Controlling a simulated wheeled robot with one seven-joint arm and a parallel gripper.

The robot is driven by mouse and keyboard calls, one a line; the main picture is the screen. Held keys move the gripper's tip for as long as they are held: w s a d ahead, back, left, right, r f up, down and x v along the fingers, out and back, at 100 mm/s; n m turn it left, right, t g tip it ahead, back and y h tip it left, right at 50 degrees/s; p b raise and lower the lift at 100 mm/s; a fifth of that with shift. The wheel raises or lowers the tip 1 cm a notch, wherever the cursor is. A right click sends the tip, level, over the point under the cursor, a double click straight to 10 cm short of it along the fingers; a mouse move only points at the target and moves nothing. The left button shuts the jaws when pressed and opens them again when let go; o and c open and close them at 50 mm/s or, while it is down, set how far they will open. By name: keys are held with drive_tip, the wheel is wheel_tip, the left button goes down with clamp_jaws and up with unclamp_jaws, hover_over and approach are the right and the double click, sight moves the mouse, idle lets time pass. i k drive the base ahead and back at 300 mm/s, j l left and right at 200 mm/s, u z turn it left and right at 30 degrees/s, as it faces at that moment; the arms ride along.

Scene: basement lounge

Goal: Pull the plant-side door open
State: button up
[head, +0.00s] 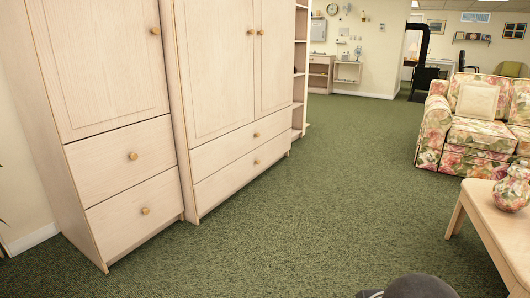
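A pale wood cabinet unit stands along the left in the head view. Its leftmost door (95,75) is shut, with a round brass-coloured knob (155,31) near its right edge. This door is nearest the thin dark tips at the left picture edge, which may be plant leaves; no whole plant shows. The wider section has a left door (212,75) and a right door (275,60), both shut, with knobs near their meeting edge. The door tops are cut off. My gripper is not in view; only a dark rounded part, probably mine, shows at the bottom edge.
Shut drawers (125,155) lie below the doors. Open green carpet (300,215) lies before the cabinets. A wooden table (500,225) with a floral vase (512,190) stands at right, a floral sofa (483,130) behind it. Open shelves (299,75) adjoin the cabinets.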

sight(214, 38)
drive_tip(key=i, duration=1.3)
drive_tip(key=i+l, duration=0.1)
drive_tip(key=i, duration=1.25)
drive_tip(key=j+u, duration=0.05)
drive_tip(key=j, duration=0.05)
